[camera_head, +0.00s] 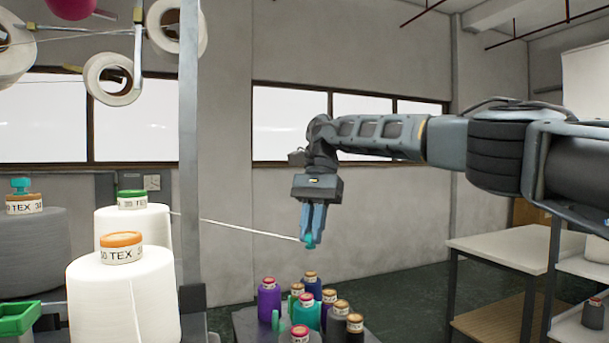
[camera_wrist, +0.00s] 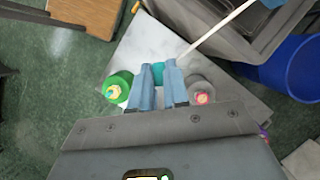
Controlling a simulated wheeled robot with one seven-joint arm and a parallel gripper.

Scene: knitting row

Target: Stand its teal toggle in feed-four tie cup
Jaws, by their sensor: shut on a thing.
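My gripper (camera_head: 311,238) hangs fingers-down in mid-air, shut on a teal toggle (camera_head: 310,242). In the wrist view the toggle (camera_wrist: 158,72) shows between the two blue fingers (camera_wrist: 159,86). A white cord (camera_head: 250,229) runs from the toggle leftward toward the white cones; it also shows in the wrist view (camera_wrist: 222,30). Another teal toggle-like piece (camera_head: 20,185) stands on top of the grey cone (camera_head: 35,245) at far left. I cannot tell which thing is the feed-four tie cup.
Several small coloured spools (camera_head: 306,312) stand on a dark surface below my gripper. White cones (camera_head: 122,295) and a grey upright post (camera_head: 189,150) are at left. A green tray (camera_head: 18,318) is at lower left. White tables (camera_head: 500,245) stand at right.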

